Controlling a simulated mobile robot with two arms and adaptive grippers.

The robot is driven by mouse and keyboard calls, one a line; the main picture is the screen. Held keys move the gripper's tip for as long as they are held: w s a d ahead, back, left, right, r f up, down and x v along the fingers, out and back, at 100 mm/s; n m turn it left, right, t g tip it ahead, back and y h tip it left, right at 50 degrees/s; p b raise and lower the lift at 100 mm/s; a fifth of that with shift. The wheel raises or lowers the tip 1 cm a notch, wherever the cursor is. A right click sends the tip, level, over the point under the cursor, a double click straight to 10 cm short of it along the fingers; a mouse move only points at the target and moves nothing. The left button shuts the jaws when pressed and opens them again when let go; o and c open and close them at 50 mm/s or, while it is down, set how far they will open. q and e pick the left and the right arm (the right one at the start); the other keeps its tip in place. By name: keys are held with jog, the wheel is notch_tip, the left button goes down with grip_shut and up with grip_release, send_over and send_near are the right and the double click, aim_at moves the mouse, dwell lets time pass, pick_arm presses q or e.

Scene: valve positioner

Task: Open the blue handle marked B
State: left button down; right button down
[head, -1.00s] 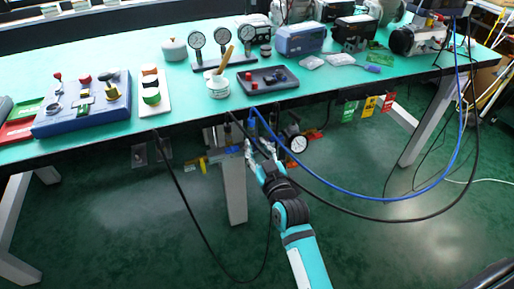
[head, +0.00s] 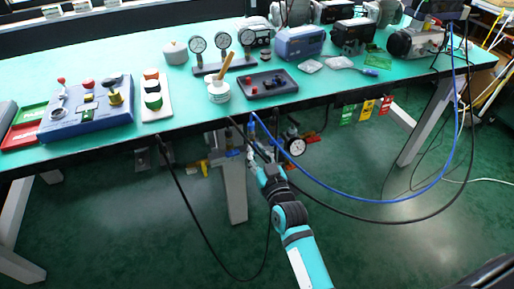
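Under the table's front edge is a cluster of pipes, valves and a round gauge (head: 295,146). Small blue parts show there beside a yellow one (head: 205,167), but they are too small to tell which is the handle marked B, and no letter is readable. My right gripper (head: 260,160) reaches up from below into this cluster, left of the gauge. Its fingers are partly hidden behind hoses and merge with the fittings, so I cannot tell whether they touch a handle or how far apart they are. My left gripper is not in view.
A blue hose (head: 375,198) and black cables (head: 190,205) hang in loops around my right arm. A white table leg (head: 234,190) stands just behind it. The green table (head: 220,115) overhangs the cluster and carries gauges, a tray and a control box. Coloured tags (head: 367,109) hang at right.

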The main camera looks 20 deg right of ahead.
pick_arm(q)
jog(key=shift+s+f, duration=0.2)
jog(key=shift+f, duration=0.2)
pick_arm(e)
jog(key=c, duration=1.4)
grip_release()
jog(key=s, duration=1.2)
jog(key=shift+d, duration=0.2)
